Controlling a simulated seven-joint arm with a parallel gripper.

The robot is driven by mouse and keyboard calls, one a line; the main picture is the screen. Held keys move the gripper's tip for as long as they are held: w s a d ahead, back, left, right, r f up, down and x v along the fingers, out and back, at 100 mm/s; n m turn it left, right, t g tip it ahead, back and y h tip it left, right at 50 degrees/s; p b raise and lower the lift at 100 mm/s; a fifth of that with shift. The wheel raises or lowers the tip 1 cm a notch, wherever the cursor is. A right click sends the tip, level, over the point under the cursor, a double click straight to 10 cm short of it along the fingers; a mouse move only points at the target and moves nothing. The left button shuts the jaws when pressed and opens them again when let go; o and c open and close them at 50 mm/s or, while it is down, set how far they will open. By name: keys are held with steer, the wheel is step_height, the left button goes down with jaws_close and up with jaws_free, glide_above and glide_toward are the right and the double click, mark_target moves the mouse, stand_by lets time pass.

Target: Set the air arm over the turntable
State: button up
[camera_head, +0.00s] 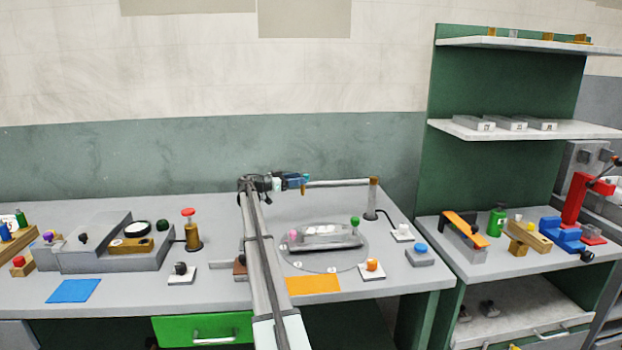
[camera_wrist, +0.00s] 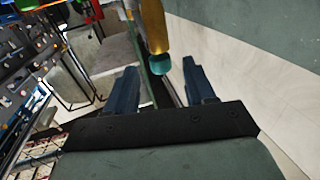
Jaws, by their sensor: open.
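The turntable (camera_head: 298,265) is a flat grey disc carrying a grey mould with a pink and a green knob. My gripper (camera_head: 291,182) is open at the bar's left end. In the wrist view, a gold rod with a teal tip (camera_wrist: 159,64) shows between the spread fingers of my gripper (camera_wrist: 160,75); I cannot tell whether they touch it.
My arm crosses the bench left of the turntable. An orange mat (camera_head: 313,284) and an orange-button box (camera_head: 372,270) lie in front. A blue-button box (camera_head: 420,255) stands to the right. A red-topped brass post (camera_head: 190,232) and a grey stepped fixture (camera_head: 105,257) stand left.

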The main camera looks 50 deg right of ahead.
steer(key=x, duration=0.6)
steer(key=shift+s+d, duration=0.15)
steer(key=shift+d, duration=0.15)
steer(key=shift+c, duration=0.4)
jaws_close()
